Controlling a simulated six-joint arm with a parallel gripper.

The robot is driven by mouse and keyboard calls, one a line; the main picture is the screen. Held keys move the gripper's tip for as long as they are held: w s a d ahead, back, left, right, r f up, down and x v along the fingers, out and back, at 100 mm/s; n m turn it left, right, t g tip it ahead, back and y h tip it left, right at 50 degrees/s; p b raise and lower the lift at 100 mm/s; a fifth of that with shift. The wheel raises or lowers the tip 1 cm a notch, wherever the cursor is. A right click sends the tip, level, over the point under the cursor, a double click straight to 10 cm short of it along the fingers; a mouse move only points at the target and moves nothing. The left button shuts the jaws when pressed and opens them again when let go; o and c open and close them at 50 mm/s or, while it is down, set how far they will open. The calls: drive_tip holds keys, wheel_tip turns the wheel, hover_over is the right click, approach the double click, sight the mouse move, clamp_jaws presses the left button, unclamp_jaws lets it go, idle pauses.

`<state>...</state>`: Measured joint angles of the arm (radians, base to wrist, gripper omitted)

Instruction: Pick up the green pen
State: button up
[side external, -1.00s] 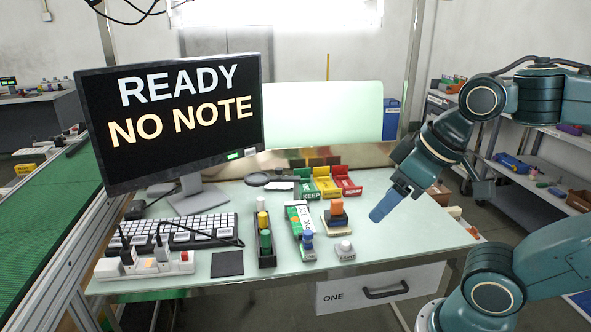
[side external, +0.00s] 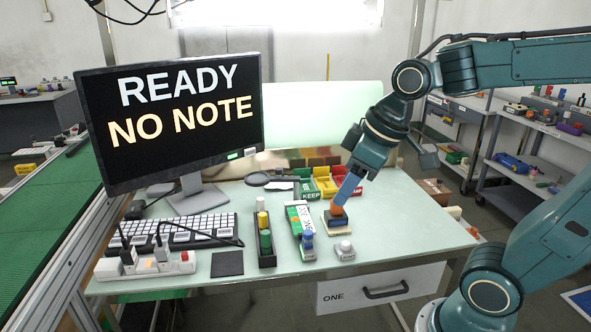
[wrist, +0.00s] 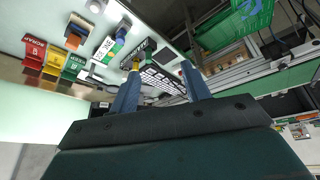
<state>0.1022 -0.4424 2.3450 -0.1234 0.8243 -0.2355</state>
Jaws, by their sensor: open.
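My gripper (side external: 340,203) is open and empty, to the right of the holder. In the side view its blue fingers overlap the orange-topped block (side external: 336,218); I cannot tell whether they touch it. In the wrist view my gripper (wrist: 160,70) has its two fingers wide apart, and the black holder (wrist: 140,54) shows beyond them. I cannot clearly make out the green pen there.
Green, yellow and red trays (side external: 325,183) are behind. A keyboard (side external: 195,230), power strip (side external: 150,266) and monitor (side external: 175,120) lie left. The front right tabletop is clear.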

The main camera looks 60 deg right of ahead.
drive_tip(key=w+d+f+n+g+y, duration=0.1)
drive_tip(key=w+f+n, duration=0.1)
drive_tip(key=w, duration=0.4)
drive_tip(key=w+d+f+n, duration=0.2)
drive_tip(key=w+f, duration=0.1)
drive_tip(key=w, duration=0.2)
drive_tip(key=n+y, duration=0.2)
approach(269, 232)
drive_tip(key=shift+w+r+g, duration=0.1)
drive_tip(key=shift+r+g, duration=0.2)
drive_tip(key=shift+r, duration=0.35)
drive_tip(key=shift+f, duration=0.1)
drive_tip(key=shift+x, duration=4.15)
drive_tip(key=shift+d+f, duration=0.1)
drive_tip(key=shift+f, duration=0.1)
drive_tip(key=shift+x, duration=2.45)
drive_tip(key=shift+d, duration=0.1)
